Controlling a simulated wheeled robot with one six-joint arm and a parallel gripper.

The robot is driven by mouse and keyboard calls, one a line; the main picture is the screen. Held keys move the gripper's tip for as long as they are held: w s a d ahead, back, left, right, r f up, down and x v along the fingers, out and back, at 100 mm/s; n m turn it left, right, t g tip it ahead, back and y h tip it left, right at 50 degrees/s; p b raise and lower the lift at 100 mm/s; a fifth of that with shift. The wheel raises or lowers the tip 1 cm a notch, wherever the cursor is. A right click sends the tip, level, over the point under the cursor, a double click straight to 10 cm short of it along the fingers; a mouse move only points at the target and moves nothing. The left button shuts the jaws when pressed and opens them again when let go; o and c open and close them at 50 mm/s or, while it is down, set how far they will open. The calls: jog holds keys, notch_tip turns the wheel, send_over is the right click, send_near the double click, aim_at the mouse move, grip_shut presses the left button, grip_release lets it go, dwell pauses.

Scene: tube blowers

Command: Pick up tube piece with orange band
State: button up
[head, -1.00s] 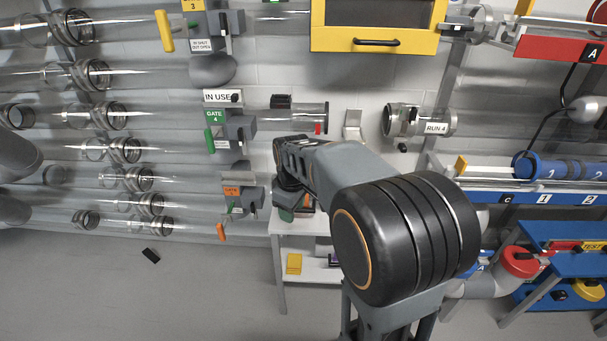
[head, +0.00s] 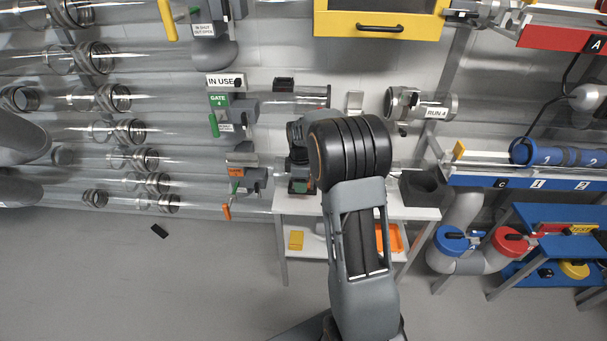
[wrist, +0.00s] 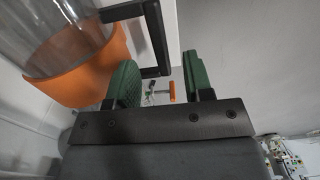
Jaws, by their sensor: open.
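The clear tube piece (wrist: 62,28) with a wide orange band (wrist: 85,70) fills the upper left of the wrist view. A black bracket-shaped handle (wrist: 157,38) stands out from its side. My gripper (wrist: 162,84) is open, with two green-padded fingers. The handle's outer bar appears in the gap between the fingers, closer to the left one; I cannot tell whether they touch. In the head view my gripper (head: 299,186) is low over the white bench (head: 410,212), largely behind my arm. The tube piece is not discernible there and is probably hidden by the arm.
A dark grey holder (head: 424,188) stands on the bench's right side. An orange tray (head: 391,238) and a yellow block (head: 296,240) are on the lower shelf. Clear wall tubes and gate 4 (head: 232,112) are left of the bench. The floor at left is mostly clear.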

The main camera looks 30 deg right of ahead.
jog(key=shift+f+b, duration=0.5)
jog(key=shift+f, duration=2.2)
jog(key=shift+d, duration=0.1)
jog(key=shift+c, duration=0.4)
grip_shut()
jog(key=shift+r, duration=0.1)
